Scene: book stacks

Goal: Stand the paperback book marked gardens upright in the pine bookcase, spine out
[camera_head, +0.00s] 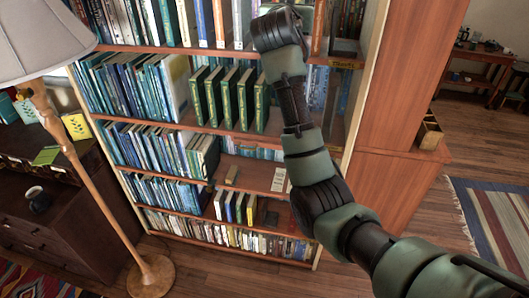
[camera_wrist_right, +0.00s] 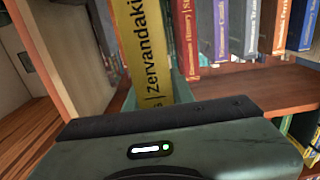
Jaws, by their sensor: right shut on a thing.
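A yellow book (camera_wrist_right: 148,45) stands close in front of my right wrist camera, its spine facing me and slightly tilted in the picture. The spine shows "Zervandaki" and an "s" before it; the rest of the title is hidden. My right gripper (camera_wrist_right: 157,92) is shut on this book at its lower part. The pine bookcase (camera_head: 370,85) fills the middle of the head view. My right arm reaches up to an upper shelf there, and its gripper and the book are not clearly visible in that view. A bare shelf surface (camera_wrist_right: 245,88) shows right of the book. My left gripper is not in view.
A maroon book (camera_wrist_right: 183,35) and several others stand right of the held book. A bookcase upright (camera_wrist_right: 62,55) is at left. Several green books (camera_head: 230,97) stand on a lower shelf. A floor lamp (camera_head: 95,170) stands left of the bookcase.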

